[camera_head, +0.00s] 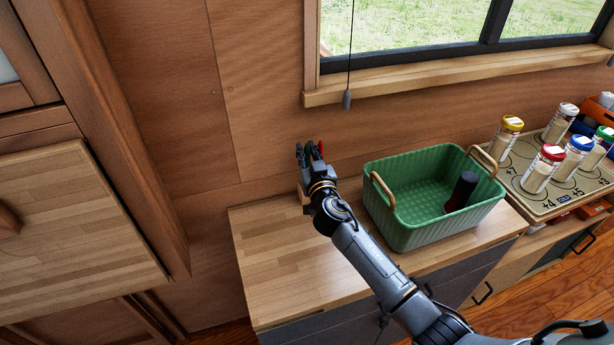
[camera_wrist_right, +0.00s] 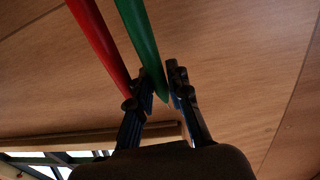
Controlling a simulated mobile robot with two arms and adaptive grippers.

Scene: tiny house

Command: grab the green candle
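The green candle (camera_wrist_right: 141,40) is a long tapered stick in the right wrist view, and its narrow end lies between the fingers of my right gripper (camera_wrist_right: 160,85). The left-hand finger is close against it; a narrow gap shows beside the other, so the fingers look open around it. A red candle (camera_wrist_right: 98,45) stands just left of it, outside the fingers. In the head view my right gripper (camera_head: 311,154) is at the counter's back, by the wall, largely hiding the green candle. The red candle (camera_head: 320,147) shows beside the fingers. My left gripper is not in view.
A green basket (camera_head: 412,232) with a dark cylinder (camera_head: 461,190) stands right of my arm on the wooden counter (camera_head: 270,268). Farther right, several spice jars stand on a board (camera_head: 520,182). A cord (camera_head: 347,98) hangs by the window. The counter's left part is clear.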

